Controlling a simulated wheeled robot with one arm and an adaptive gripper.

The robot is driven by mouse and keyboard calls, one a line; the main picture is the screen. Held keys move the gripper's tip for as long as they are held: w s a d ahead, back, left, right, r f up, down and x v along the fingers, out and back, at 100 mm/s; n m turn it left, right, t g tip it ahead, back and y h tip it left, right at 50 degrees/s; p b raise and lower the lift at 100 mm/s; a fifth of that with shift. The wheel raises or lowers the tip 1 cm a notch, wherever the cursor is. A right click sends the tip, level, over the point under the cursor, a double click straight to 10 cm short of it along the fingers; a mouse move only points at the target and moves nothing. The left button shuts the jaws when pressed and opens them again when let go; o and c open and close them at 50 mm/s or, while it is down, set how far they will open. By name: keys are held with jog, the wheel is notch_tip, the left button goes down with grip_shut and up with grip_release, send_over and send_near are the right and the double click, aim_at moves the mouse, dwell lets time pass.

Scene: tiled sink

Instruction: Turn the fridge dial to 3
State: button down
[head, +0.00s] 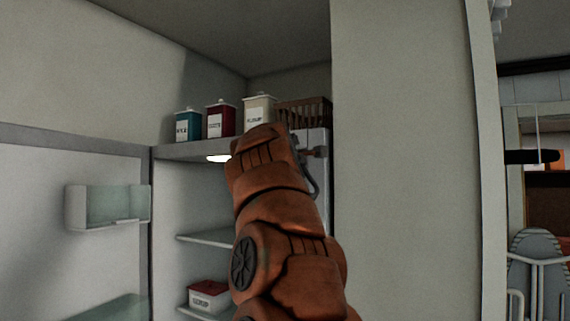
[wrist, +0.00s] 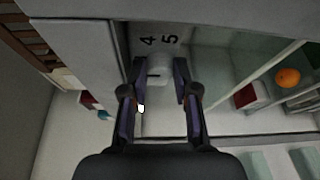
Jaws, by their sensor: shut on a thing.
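The fridge dial (wrist: 158,72) is a small pale knob with a dark line on it, on a pale panel inside the open fridge. The digits 4 and 5 are printed beside it, at the top of the wrist view; no 3 can be made out. My gripper (wrist: 158,78) is shut on the dial, one dark finger on each side of it. In the head view my orange arm reaches into the fridge (head: 178,152) and hides the dial and most of the gripper.
Teal (head: 188,125), red (head: 221,121) and cream (head: 260,109) canisters and a brown basket (head: 305,112) stand on top of the fridge. A red and white box (head: 208,296) sits on a lower shelf. The open door with a bin (head: 108,206) is at left; a wall panel (head: 405,170) is close at right.

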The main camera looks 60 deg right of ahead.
dwell(0.4)
jog(key=c, duration=0.9)
grip_release()
jog(key=shift+r, duration=0.1)
jog(key=shift+v, duration=3.9)
